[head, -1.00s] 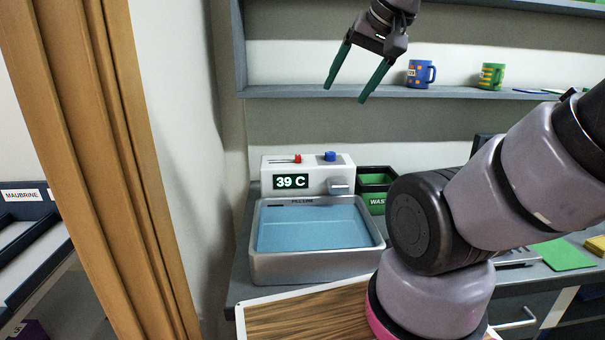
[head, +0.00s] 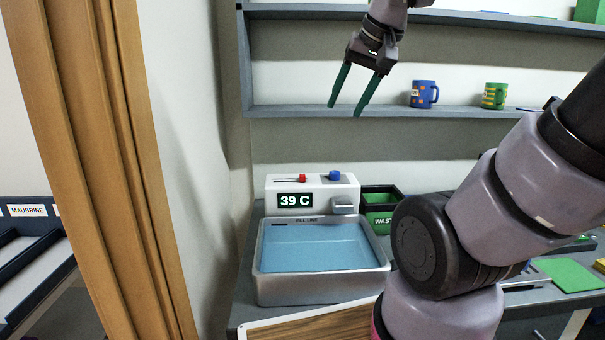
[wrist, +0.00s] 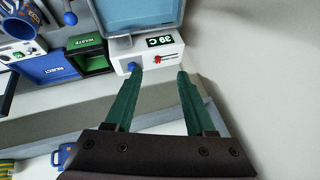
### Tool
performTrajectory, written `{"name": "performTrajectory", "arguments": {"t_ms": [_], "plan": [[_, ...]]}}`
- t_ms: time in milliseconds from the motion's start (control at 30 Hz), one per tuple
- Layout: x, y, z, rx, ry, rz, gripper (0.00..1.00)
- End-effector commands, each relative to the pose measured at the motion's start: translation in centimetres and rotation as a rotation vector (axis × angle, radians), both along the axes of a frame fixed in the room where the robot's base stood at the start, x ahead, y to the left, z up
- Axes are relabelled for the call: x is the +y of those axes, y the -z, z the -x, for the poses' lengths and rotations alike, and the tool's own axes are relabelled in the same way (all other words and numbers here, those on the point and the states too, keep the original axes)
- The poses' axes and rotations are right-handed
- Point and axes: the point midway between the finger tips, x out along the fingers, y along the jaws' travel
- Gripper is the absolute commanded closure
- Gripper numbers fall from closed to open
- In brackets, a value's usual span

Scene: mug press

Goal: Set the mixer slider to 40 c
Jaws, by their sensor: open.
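The white mixer box (head: 344,195) stands at the back of the basin, and its display (head: 295,200) reads 39 C. A red slider knob (head: 302,178) sits in a slot on its top, with a blue knob (head: 334,175) to the right. The wrist view also shows the red slider (wrist: 158,59) and the blue knob (wrist: 132,67). My gripper (head: 345,110) is open and empty, fingers pointing down, high above the mixer and apart from it. The basin (head: 322,288) holds blue water.
A shelf (head: 400,111) behind my gripper carries a blue mug (head: 424,93) and a green mug (head: 495,95). A green waste bin (head: 380,222) stands right of the mixer. A wooden post (head: 150,170) rises at the left. The space above the basin is clear.

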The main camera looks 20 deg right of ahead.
Motion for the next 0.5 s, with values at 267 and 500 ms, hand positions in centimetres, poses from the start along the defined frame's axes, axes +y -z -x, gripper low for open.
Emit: {"name": "performTrajectory", "arguments": {"t_ms": [267, 500], "plan": [[0.3, 0.4, -8.2, 0.161, -0.041, 0.067, 0.45], [0.8, 3.0, -15.4, 0.292, -0.077, 0.118, 0.45]]}}
